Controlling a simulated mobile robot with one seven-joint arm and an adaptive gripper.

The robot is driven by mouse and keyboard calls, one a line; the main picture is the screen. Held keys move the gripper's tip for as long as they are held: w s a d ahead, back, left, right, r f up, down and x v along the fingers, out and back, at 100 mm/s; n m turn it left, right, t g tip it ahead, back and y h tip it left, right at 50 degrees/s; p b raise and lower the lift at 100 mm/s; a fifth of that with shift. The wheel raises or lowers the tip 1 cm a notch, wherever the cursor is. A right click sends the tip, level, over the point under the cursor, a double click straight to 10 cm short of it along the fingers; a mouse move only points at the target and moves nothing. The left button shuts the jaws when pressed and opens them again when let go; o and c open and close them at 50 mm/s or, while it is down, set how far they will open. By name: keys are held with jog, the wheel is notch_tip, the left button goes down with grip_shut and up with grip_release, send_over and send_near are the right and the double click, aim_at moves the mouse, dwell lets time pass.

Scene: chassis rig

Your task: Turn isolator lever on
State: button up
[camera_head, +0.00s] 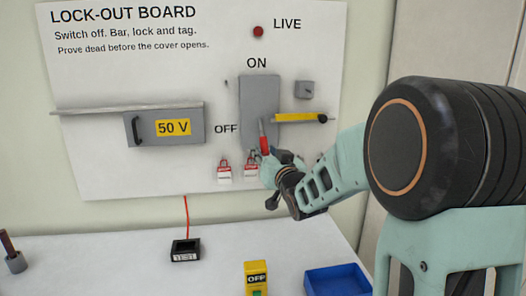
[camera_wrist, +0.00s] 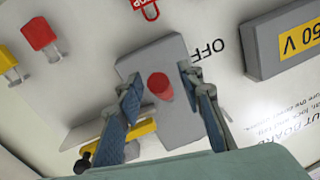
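The isolator is a grey box (camera_head: 260,96) on the white board, with ON above it and OFF to its left. Its lever (camera_head: 263,133) has a red grip near the box's lower part; in the wrist view the red grip (camera_wrist: 160,85) points toward the camera. My gripper (camera_head: 272,158) is at the lever's lower end. In the wrist view my gripper (camera_wrist: 162,80) is open, with one blue finger on each side of the red grip and gaps visible between. The head view does not show contact clearly.
A yellow bar (camera_head: 298,118) with a black knob sits right of the lever. Red padlocks (camera_head: 224,170) hang below left. The 50 V cover (camera_head: 165,127) is at left and a red lamp (camera_head: 258,31) above. A blue tray (camera_head: 337,281) and a yellow OFF block (camera_head: 256,271) are on the table.

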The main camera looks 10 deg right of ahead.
jog(key=shift+w, duration=0.1)
jog(key=shift+c, duration=0.6)
grip_shut()
